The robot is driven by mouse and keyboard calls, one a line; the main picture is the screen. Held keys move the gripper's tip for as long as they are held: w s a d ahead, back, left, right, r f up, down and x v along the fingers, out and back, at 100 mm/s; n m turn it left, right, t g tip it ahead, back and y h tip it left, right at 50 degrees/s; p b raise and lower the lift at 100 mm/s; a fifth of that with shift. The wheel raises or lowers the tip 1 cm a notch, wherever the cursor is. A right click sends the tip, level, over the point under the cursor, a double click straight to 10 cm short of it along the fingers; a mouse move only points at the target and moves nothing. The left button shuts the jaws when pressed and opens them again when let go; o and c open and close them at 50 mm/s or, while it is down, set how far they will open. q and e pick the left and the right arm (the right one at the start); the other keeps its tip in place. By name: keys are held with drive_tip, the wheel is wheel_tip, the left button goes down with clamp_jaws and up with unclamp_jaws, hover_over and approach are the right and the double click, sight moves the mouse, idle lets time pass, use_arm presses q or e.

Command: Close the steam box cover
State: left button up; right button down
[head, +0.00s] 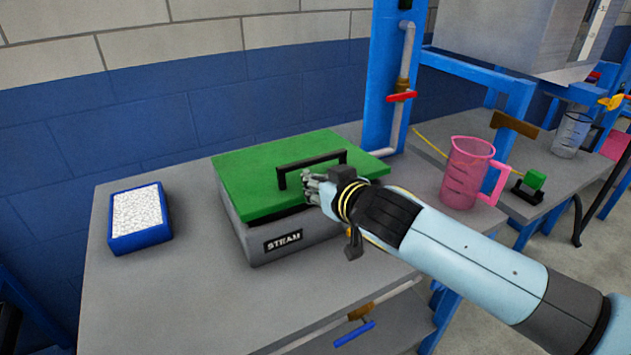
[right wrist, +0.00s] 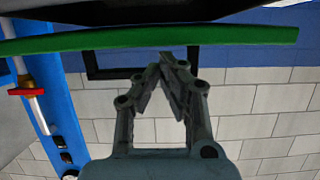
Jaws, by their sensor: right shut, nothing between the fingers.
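The steam box (head: 335,225) is a grey box with a black STEAM label on its front, standing on the grey table. Its green cover (head: 250,175) lies over the top, nearly flat, with a dark gap under its front edge. A black bar handle (head: 312,164) stands on the cover. In the right wrist view the cover (right wrist: 230,37) is seen edge-on, with the handle (right wrist: 92,62) behind my fingers. My right gripper (head: 306,186) is shut and empty at the cover's front edge, close to the handle; I cannot tell whether it touches. It also shows in the right wrist view (right wrist: 167,62). My left gripper is not in view.
A blue tray of white grains (head: 138,241) stands left of the box. A pink measuring jug (head: 463,175) stands to the right, beyond my right arm. A blue post (head: 381,75) with a red-handled valve (head: 402,96) rises behind. The table's front left is clear.

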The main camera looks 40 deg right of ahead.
use_arm(q)
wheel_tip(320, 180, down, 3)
drive_tip(key=b, duration=0.3)
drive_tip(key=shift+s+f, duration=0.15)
use_arm(e)
drive_tip(key=f, duration=0.2)
drive_tip(key=s+f, duration=0.1)
drive_tip(key=shift+a+f, duration=0.1)
drive_tip(key=shift+f, duration=0.25)
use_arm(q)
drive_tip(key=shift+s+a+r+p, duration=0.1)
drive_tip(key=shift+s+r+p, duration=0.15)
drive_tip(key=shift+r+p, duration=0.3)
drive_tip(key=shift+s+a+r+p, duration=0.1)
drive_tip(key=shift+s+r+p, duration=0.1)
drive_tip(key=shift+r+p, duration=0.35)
use_arm(e)
drive_tip(key=r+v, duration=0.2)
drive_tip(key=v, duration=0.9)
drive_tip(key=shift+w+r, duration=0.3)
